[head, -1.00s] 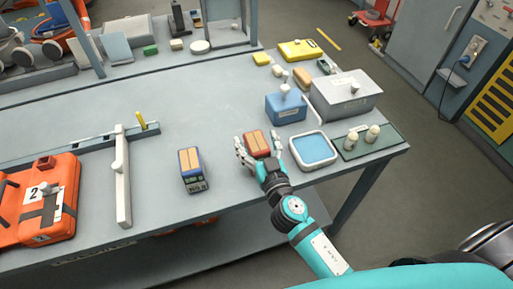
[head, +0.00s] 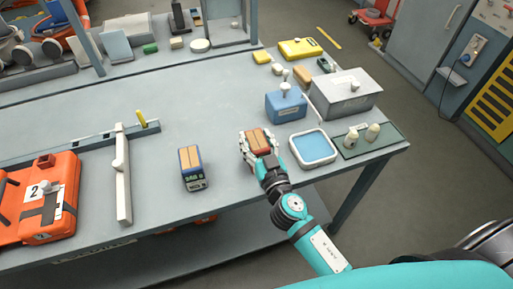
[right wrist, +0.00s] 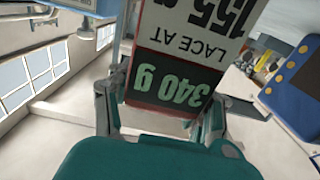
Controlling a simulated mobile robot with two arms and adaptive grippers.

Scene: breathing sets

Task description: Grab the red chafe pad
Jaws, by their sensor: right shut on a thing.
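The red chafe pad (head: 258,138), a small block with tan strips on top, is near the front edge of the bench. My right gripper (head: 257,146) is shut on it, with a finger on each side. In the right wrist view the pad's end face (right wrist: 175,80) fills the space between my fingers (right wrist: 160,112) and shows a white label and a dark green "340 g" panel. Whether the pad touches the bench cannot be told. My left gripper is not in view.
A similar blue block (head: 193,168) stands to the left. A blue-lined tray (head: 314,147), a blue box (head: 285,107) and a grey box (head: 346,95) lie to the right. An orange case (head: 48,205) is at far left. The bench middle is clear.

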